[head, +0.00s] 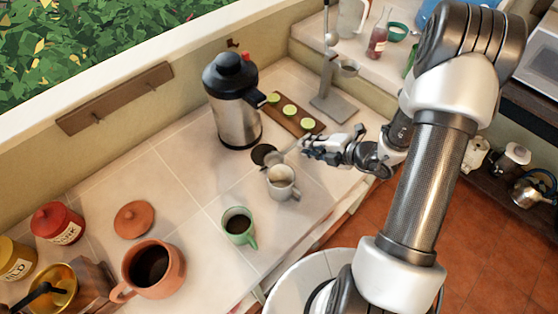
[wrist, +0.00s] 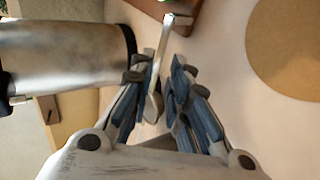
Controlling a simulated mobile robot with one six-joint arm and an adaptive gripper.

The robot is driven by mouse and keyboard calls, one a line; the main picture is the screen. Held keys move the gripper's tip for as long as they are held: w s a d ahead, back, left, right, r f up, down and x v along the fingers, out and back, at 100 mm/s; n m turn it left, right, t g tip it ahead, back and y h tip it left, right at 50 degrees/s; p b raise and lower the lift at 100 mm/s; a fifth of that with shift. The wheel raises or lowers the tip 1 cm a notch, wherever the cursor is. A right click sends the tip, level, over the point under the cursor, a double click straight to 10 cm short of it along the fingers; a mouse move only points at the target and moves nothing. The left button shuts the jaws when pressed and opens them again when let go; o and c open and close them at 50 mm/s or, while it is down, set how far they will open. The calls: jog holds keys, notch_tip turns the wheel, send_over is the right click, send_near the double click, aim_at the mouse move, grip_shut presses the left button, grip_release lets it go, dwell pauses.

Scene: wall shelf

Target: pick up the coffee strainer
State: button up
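The coffee strainer appears to be the dark round piece (head: 264,154) on the counter in the head view, between the black-topped steel jug and my gripper; its form is small and hard to make out. My gripper (head: 308,147) is low over the counter, just right of it. In the wrist view my gripper's fingers (wrist: 163,82) are drawn close together around a thin, pale metal handle (wrist: 167,38), which seems to be the strainer's.
The steel jug (head: 235,105) stands behind, also at left in the wrist view (wrist: 65,60). A white mug (head: 283,190) stands close in front, with a green mug (head: 240,238) beyond.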

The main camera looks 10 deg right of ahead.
jog(key=b+x, duration=0.1)
jog(key=x, duration=0.2)
jog(key=b+x, duration=0.1)
jog(key=x, duration=0.2)
jog(key=shift+s+a+r, duration=0.1)
jog(key=shift+s+a, duration=0.05)
jog(key=shift+a, duration=0.1)
jog(key=shift+c, duration=0.2)
grip_shut()
